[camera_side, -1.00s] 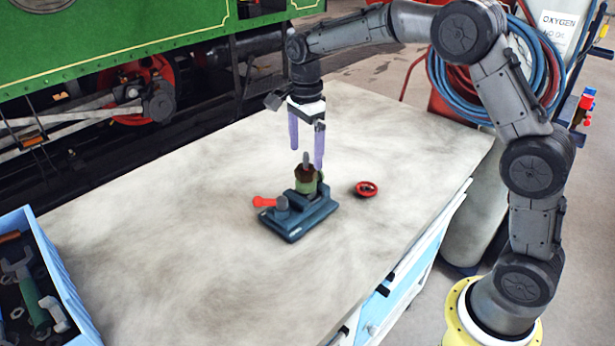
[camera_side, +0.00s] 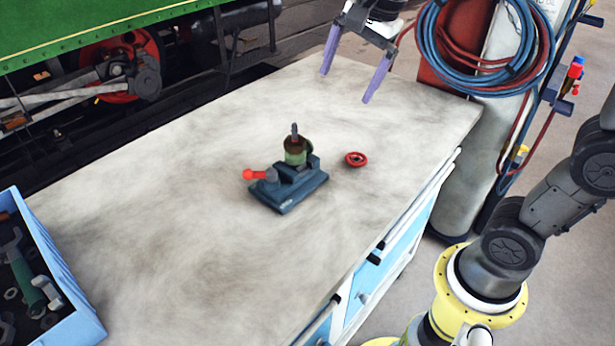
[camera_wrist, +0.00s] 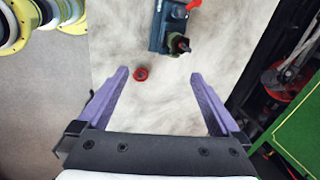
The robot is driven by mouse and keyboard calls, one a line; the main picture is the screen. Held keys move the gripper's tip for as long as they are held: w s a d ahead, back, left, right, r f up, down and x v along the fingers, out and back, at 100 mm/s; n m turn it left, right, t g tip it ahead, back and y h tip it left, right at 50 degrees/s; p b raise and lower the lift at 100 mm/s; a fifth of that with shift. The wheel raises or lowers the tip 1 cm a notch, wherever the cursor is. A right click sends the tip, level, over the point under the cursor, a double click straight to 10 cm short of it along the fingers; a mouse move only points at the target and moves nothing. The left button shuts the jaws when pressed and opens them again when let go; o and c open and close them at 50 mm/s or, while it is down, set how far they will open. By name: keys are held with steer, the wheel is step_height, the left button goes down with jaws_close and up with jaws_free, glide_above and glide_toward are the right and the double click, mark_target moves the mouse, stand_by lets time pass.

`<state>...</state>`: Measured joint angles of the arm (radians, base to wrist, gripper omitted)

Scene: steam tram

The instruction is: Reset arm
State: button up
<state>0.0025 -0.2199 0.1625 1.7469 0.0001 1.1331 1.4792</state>
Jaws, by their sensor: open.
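My gripper (camera_side: 350,70) is open and empty, with two purple fingers held high over the far right end of the workbench (camera_side: 190,250). In the wrist view my gripper (camera_wrist: 158,88) has its fingers wide apart with nothing between the tips. The blue-grey vise (camera_side: 290,190) with a red-ended handle stands on the middle of the bench, well away from the fingers. A green and brown cylindrical part with an upright stem (camera_side: 295,150) sits in it. A red handwheel (camera_side: 356,159) lies flat on the bench to the right of the vise. It also shows in the wrist view (camera_wrist: 141,74).
A blue bin (camera_side: 85,318) with tools and nuts stands at the bench's left end. A gas cylinder (camera_side: 480,170) with red and blue hoses (camera_side: 440,75) stands beyond the bench's right end. The green tram (camera_side: 80,30) runs behind the bench. Much of the bench top is bare.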

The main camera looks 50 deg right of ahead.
steer(key=s+f+n+t, duration=0.1)
steer(key=s+f+n, duration=0.3)
steer(key=s+n, duration=0.4)
steer(key=s+f+n+t, duration=0.1)
steer(key=s+f+n, duration=0.3)
steer(key=s+n, duration=0.5)
steer(key=shift+s, duration=0.25)
